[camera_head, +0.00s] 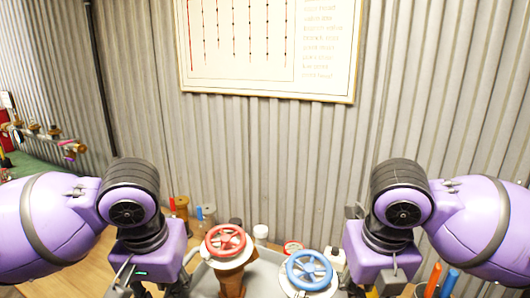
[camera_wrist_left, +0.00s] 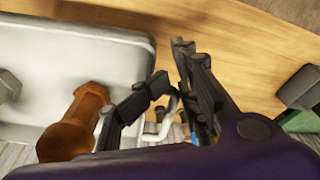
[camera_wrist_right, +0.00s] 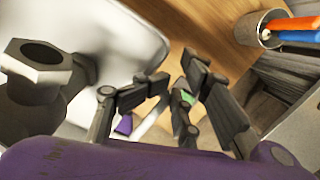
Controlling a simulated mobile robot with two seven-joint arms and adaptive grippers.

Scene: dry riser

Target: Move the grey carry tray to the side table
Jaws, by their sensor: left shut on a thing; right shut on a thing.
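The grey carry tray (camera_head: 204,283) is low in the middle of the head view, between my two grippers. It carries a valve with a red handwheel (camera_head: 226,241) on a brown body and one with a blue handwheel (camera_head: 309,271). My left gripper (camera_wrist_left: 167,88) is shut on the handle at the tray's left end. The tray's pale rim (camera_wrist_left: 110,36) shows beside it. My right gripper (camera_wrist_right: 170,88) is shut on the handle at the right end, beside the tray rim (camera_wrist_right: 140,28). The fingertips are largely hidden in the head view. I cannot tell whether the tray is lifted.
A wooden surface (camera_wrist_left: 235,50) lies under and around the tray. Small bottles and a white-lidded jar (camera_head: 261,234) stand behind it. A cup (camera_wrist_right: 258,30) with orange and blue sticks stands at right. A green surface (camera_head: 30,162) with pipework is at far left. A corrugated wall is behind.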

